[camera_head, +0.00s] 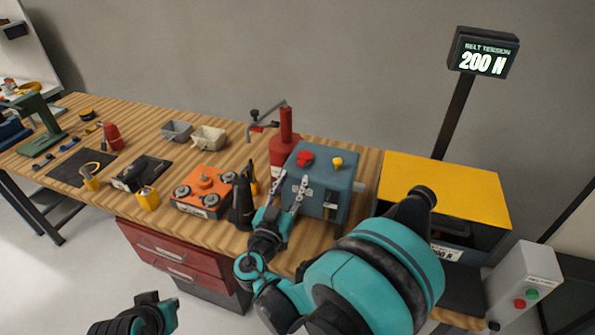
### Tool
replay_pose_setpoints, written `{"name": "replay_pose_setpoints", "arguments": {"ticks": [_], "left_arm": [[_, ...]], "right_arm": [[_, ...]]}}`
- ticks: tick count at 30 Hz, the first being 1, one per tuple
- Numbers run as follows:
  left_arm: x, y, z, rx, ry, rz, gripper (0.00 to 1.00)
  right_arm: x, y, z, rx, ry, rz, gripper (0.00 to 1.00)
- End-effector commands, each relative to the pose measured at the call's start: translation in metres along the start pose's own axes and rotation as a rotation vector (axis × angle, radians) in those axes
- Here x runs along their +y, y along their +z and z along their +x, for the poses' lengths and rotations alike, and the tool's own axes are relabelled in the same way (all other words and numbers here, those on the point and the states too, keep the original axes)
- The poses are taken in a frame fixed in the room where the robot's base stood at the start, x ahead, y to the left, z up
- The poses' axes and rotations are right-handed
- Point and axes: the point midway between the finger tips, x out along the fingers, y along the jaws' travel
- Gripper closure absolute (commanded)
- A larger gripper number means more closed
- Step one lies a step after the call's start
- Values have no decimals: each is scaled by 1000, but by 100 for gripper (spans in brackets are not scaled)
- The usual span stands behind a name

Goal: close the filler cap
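A blue-grey box (337,180) stands on the workbench right of centre. A red cap (305,158) and a yellow cap (337,162) sit on its top. I cannot tell which of them is the filler cap, nor whether either is fully seated. My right gripper (290,184) is in front of the box's left front side, below the red cap. Its two fingers point up and are spread apart, with nothing visible between them. My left gripper (157,303) is low at the bottom left, away from the bench; its fingers are not clear.
An orange unit (203,191) and a black upright tool (242,197) stand left of the box. A red jack-like tool (284,147) stands behind it. A yellow-topped cabinet (450,185) is at right, under a display (483,55) reading 200 N. My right arm hides the bench's front right.

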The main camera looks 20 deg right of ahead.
Motion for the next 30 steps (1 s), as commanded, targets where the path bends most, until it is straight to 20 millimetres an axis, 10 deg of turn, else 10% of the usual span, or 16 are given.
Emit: {"name": "replay_pose_setpoints", "arguments": {"ticks": [12,30], "left_arm": [[0,0,0,0,0,0,100],[0,0,0,0,0,0,100]], "right_arm": [[0,0,-63,0,-1,-1,62],[4,2,-62,-20,7,-15,62]]}}
